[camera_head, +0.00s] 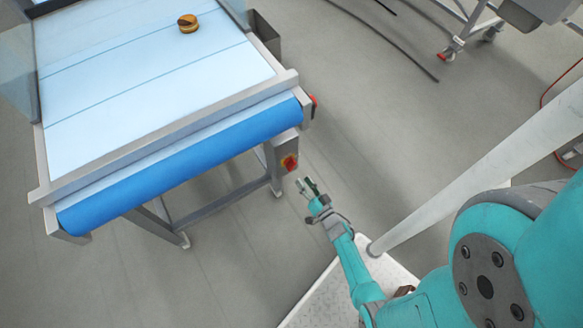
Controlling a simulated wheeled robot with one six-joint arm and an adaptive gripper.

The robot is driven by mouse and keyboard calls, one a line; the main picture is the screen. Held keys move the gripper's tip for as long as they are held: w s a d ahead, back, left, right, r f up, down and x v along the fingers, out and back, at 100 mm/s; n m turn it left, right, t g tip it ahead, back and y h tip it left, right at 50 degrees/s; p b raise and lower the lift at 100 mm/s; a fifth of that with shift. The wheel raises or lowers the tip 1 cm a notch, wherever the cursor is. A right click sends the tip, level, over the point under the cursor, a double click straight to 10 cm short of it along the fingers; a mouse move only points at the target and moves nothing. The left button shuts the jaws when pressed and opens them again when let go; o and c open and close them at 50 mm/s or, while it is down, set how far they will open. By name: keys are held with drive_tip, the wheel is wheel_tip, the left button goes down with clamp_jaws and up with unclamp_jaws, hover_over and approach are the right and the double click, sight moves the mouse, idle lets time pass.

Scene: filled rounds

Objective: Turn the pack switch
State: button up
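The conveyor (150,85) has a light blue belt, a metal frame and legs. One brown filled round (188,23) lies at its far end. A red button (313,100) sits on the frame's right side. A white pole (480,165) stands to the right. Grey floor lies between.

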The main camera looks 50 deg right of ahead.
sight(291, 164)
drive_tip(key=x, duration=0.8)
clamp_jaws()
